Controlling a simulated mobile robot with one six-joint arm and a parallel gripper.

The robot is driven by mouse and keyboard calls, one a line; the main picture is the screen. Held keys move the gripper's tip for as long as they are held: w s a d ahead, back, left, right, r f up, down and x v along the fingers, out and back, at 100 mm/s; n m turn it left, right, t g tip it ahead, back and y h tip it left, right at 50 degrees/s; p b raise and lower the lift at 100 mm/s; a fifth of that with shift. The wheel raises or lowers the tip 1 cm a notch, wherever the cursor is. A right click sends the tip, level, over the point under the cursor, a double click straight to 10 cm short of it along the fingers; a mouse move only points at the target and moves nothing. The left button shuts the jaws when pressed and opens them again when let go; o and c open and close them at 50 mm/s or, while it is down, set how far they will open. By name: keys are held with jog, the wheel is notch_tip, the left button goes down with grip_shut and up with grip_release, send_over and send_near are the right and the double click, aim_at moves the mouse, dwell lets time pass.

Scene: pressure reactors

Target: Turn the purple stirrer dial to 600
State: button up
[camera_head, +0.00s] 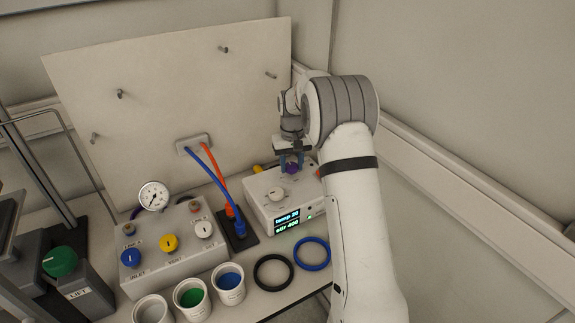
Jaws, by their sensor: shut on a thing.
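The white stirrer unit (257,207) stands on the bench in the middle. Its front display (287,220) is lit and reads about "temp 20" and "stir 400"; the digits are small. The purple stirrer dial (292,169) is on its top at the back right, partly hidden by my gripper.
A grey valve box (172,262) with blue, yellow and white knobs and a gauge (153,196) stands left. Several cups, including one with blue contents (229,283), and black (273,257) and blue rings (328,254) lie in front. A panel (150,100) stands behind.

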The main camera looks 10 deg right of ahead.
jog(key=m, duration=0.5)
jog(key=shift+s+f+m, duration=0.1)
jog(key=shift+f+m, duration=0.05)
jog(key=shift+m, duration=0.15)
jog(key=m, duration=0.4)
jog(key=shift+a, duration=0.1)
jog(key=m, duration=0.5)
jog(key=shift+m, duration=0.4)
jog(key=m, duration=0.4)
jog(key=shift+m, duration=0.4)
jog(key=shift+w, duration=0.2)
jog(key=o, duration=0.9)
jog(key=shift+s, duration=0.1)
jog(key=shift+o, duration=0.3)
jog(key=shift+r, duration=0.2)
